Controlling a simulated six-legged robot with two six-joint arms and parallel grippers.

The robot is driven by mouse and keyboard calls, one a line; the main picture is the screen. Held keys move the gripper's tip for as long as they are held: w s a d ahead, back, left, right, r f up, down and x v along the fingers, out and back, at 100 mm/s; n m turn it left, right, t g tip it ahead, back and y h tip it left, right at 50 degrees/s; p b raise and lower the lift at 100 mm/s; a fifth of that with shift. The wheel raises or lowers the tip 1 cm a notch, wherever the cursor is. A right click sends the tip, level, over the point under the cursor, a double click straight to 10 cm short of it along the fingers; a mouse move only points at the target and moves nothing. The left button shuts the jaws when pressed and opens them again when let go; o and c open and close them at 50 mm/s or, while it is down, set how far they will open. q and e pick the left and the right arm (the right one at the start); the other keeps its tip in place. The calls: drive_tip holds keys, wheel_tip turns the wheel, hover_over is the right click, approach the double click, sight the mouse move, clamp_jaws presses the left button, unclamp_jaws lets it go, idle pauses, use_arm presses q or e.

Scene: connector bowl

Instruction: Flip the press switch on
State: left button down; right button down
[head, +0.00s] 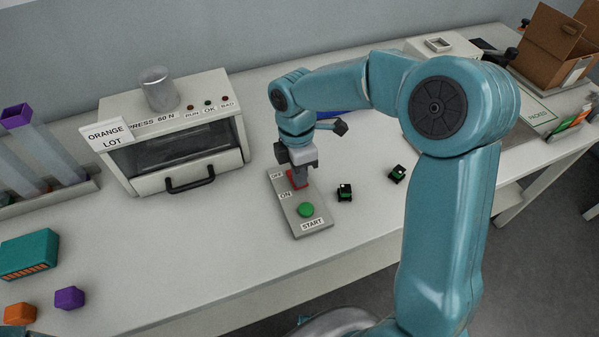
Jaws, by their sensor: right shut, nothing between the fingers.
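The press switch is a red rocker (304,181) on a grey control panel (312,227) with OFF and ON labels. The panel lies on the table and also carries a green START button (306,210). My right gripper (298,186) is shut and empty, pointing down at the red switch. Its fingers hide part of the switch, so I cannot tell its position or whether they touch it. The press (215,99), labelled PRESS 60 N, stands left of the panel with its front door closed. My left gripper is not in view.
Two small black-and-green connectors (345,192) lie right of the panel. An ORANGE LOT sign (107,134) stands at the press. A teal box (28,254), an orange piece (19,314) and a purple piece (69,298) lie at left. A cardboard box (553,48) stands far right. The front middle table is clear.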

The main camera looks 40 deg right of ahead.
drive_tip(key=shift+f+b, duration=0.3)
drive_tip(key=shift+f, duration=0.15)
drive_tip(key=shift+r, duration=0.15)
drive_tip(key=shift+p, duration=0.3)
drive_tip(key=shift+w+d+r+p, duration=0.15)
drive_tip(key=shift+w+r+p, duration=0.2)
drive_tip(key=shift+w+p, duration=0.3)
